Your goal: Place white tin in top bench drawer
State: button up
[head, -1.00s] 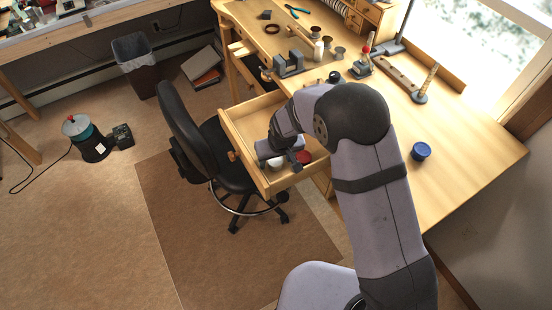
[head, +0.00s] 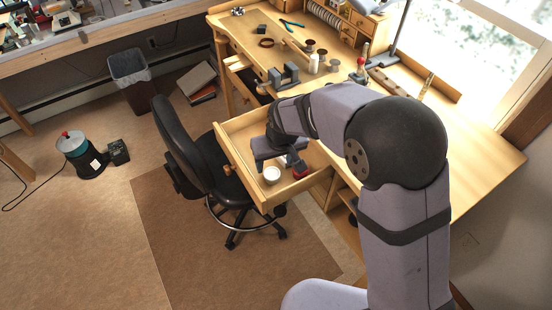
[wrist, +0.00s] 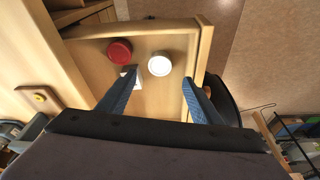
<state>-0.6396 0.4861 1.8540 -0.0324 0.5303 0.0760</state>
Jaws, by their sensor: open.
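The top bench drawer (head: 233,128) is pulled out from the bench. The white tin (head: 272,175) sits inside it near the front panel; it also shows in the wrist view (wrist: 159,64), upright on the drawer floor. A red tin (head: 300,171) is in the drawer beside it, and it shows left of the white tin in the wrist view (wrist: 119,51). My gripper (head: 284,160) is over the drawer. In the wrist view my gripper (wrist: 160,90) has its two blue fingers spread wide, empty, with the white tin beyond and between their tips.
A small white object (wrist: 131,77) lies in the drawer near the left finger. A black chair (head: 180,140) stands close against the drawer's front. The bench top (head: 480,165) holds a vise (head: 284,76) and several small tools farther back.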

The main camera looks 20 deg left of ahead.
jog(key=shift+v, duration=1.55)
jog(key=s+d+m+g+h, duration=0.1)
jog(key=s+d+m, duration=0.1)
jog(key=d, duration=0.7)
jog(key=s+d+m, duration=0.2)
jog(key=s+d, duration=0.1)
jog(key=d, duration=0.5)
jog(key=s+d+f+m+g, duration=0.1)
jog(key=s+d+m, duration=0.1)
jog(key=s+d, duration=0.9)
jog(key=shift+m+g+h, duration=0.3)
jog(key=shift+m+h, duration=0.1)
jog(key=shift+a+f, duration=0.1)
jog(key=shift+f, duration=0.05)
